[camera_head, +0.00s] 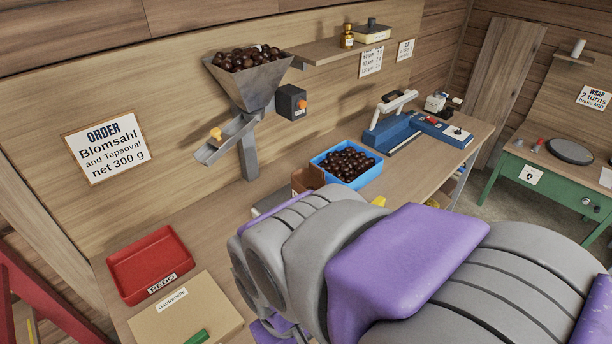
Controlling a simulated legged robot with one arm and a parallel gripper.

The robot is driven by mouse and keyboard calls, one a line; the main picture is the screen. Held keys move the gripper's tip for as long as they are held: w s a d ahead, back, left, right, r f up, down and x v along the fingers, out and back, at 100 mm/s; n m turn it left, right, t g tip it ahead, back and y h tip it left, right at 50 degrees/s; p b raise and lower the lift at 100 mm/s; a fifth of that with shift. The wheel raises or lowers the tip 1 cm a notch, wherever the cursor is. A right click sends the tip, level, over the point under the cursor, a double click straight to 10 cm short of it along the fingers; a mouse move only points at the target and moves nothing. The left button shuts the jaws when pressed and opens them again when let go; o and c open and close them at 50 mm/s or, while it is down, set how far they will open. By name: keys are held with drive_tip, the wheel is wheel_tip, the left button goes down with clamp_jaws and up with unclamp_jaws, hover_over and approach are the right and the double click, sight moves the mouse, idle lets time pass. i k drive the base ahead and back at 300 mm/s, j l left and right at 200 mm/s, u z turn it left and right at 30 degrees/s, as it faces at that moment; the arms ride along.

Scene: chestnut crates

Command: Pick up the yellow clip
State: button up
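A small yellow piece (378,201) shows on the workbench just in front of the blue crate, partly hidden behind my arm. A second small yellow-orange piece (216,133) sits at the grey chute below the hopper. I cannot tell from their shapes which is the clip. My grey and purple arm fills the lower middle and right of the head view. My gripper's fingers are not visible, so its opening and anything in it cannot be seen.
A blue crate of chestnuts (323,161), a full hopper (247,83) and a blue sealer-like device (391,133) stand along the bench (427,166). A red REDO tray (127,278) and a cardboard piece (205,300) lie at left. A green table (556,189) stands at right.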

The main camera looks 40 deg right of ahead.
sight(380, 201)
drive_tip(key=z, duration=1.75)
